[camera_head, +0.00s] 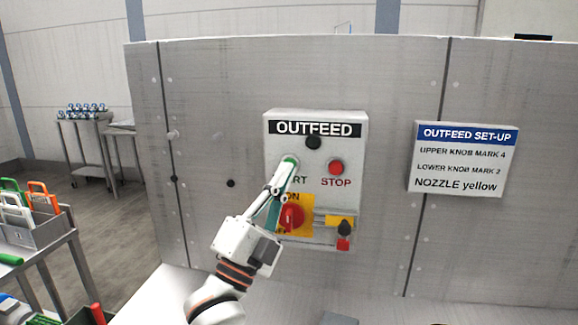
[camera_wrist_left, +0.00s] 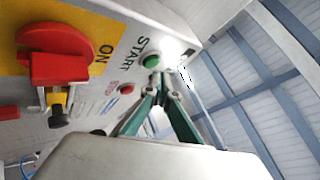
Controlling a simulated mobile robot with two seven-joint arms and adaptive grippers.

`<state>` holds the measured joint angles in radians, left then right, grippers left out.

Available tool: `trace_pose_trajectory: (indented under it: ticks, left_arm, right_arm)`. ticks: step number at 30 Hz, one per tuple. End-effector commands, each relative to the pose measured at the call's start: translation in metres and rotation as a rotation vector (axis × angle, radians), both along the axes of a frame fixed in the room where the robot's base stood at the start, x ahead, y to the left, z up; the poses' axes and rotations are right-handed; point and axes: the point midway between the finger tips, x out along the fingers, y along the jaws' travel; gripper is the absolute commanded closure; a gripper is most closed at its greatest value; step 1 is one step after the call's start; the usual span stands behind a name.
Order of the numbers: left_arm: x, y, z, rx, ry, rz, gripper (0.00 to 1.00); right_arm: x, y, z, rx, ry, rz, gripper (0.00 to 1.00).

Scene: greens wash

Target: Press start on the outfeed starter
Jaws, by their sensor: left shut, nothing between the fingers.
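The grey outfeed starter box (camera_head: 350,120) is mounted on a metal panel. Its green start button (camera_head: 289,159) is partly covered by my left gripper in the head view, and shows clearly in the left wrist view (camera_wrist_left: 151,62). My left gripper (camera_head: 284,171) is shut and empty, its fingertips (camera_wrist_left: 163,91) close in front of the start button. I cannot tell whether they touch it. The red stop button (camera_head: 336,167) is to the right of start. A red rotary switch (camera_head: 291,217) on a yellow plate sits below, partly behind my gripper. My right gripper is out of view.
A black round part (camera_head: 313,142) sits under the OUTFEED label. A black knob (camera_head: 344,228) is at the box's lower right. An OUTFEED SET-UP sign (camera_head: 463,159) hangs to the right. A cart with coloured-handled items (camera_head: 35,232) stands at the left.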

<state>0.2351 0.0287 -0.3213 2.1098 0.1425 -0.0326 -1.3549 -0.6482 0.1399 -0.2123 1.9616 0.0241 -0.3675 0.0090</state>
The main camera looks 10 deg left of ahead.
Motion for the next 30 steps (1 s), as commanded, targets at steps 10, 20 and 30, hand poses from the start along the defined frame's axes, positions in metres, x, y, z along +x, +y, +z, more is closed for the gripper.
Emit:
trace_pose_trajectory:
  ticks: [10,20,30]
  left_arm:
    - [0.0001,0.0001,0.0000,0.000,0.000,0.000,1.00]
    - [0.0083,0.0001,0.0005,0.000,0.000,0.000,1.00]
    - [0.0086,0.0000,0.0000,0.000,0.000,0.000,1.00]
  right_arm:
    - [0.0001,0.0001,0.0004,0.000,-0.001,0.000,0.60]
    - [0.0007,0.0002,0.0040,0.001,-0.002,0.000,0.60]
    - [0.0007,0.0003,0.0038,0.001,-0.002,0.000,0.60]
